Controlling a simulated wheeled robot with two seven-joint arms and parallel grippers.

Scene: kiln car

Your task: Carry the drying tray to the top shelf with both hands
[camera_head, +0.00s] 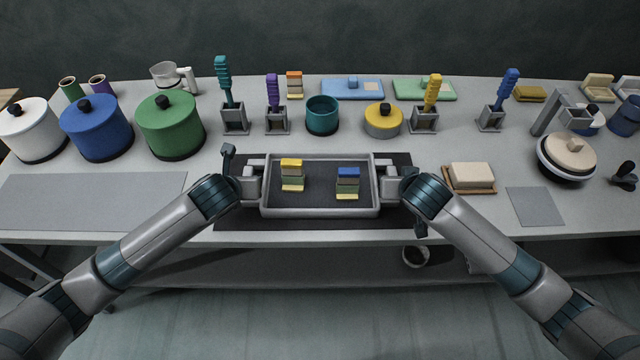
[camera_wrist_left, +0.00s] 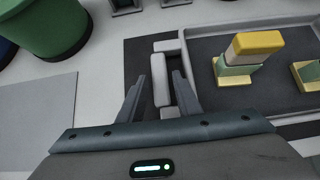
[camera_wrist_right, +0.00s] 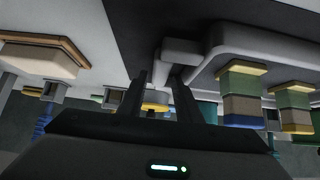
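The drying tray (camera_head: 320,213), grey-rimmed with a dark floor, lies level on a dark mat near the bench's front edge. It carries two small block stacks, one yellow-topped (camera_head: 291,174) and one blue-topped (camera_head: 348,182). My left gripper (camera_wrist_left: 157,88) is open, its fingers on either side of the tray's left handle (camera_wrist_left: 160,78), with a gap on one side. My right gripper (camera_wrist_right: 158,76) is open at the right handle (camera_wrist_right: 182,51). Its fingertips are close to that handle, but I cannot tell whether they touch it. No top shelf is recognisable in view.
Behind the tray stand brush holders, a teal pot (camera_head: 321,116) and a yellow lidded pot (camera_head: 383,121). A green pot (camera_head: 170,126) is at back left. A butter-like block on a brown board (camera_head: 469,188) sits close to my right gripper. A grey mat (camera_head: 90,200) lies bare at left.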

